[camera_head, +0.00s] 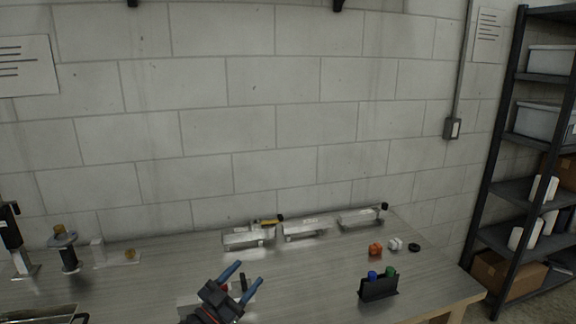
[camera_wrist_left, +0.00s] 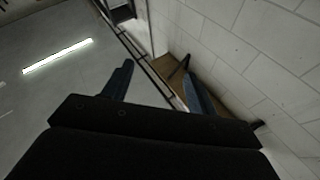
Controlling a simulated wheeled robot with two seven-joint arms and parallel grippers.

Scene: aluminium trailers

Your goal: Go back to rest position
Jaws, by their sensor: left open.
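My left gripper (camera_head: 240,279) is in the lower middle of the head view, with its two blue fingers spread apart and nothing seen between them. It is in front of the aluminium trailers and apart from them. In the left wrist view the open fingers (camera_wrist_left: 157,88) point toward the ceiling, wall and shelf. Three aluminium trailers stand in a row near the wall: a left one (camera_head: 236,239), a middle one (camera_head: 306,229) and a right one (camera_head: 358,218). A yellow and black item (camera_head: 268,223) lies on the left trailer. My right gripper is out of view.
The workbench (camera_head: 325,270) has bare areas. A black holder (camera_head: 378,290) with blue and green items stands at the front right. Orange (camera_head: 375,249) and white (camera_head: 395,244) parts and a black ring (camera_head: 414,247) lie behind it. A dark shelf (camera_head: 497,170) stands right; fixtures stand left.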

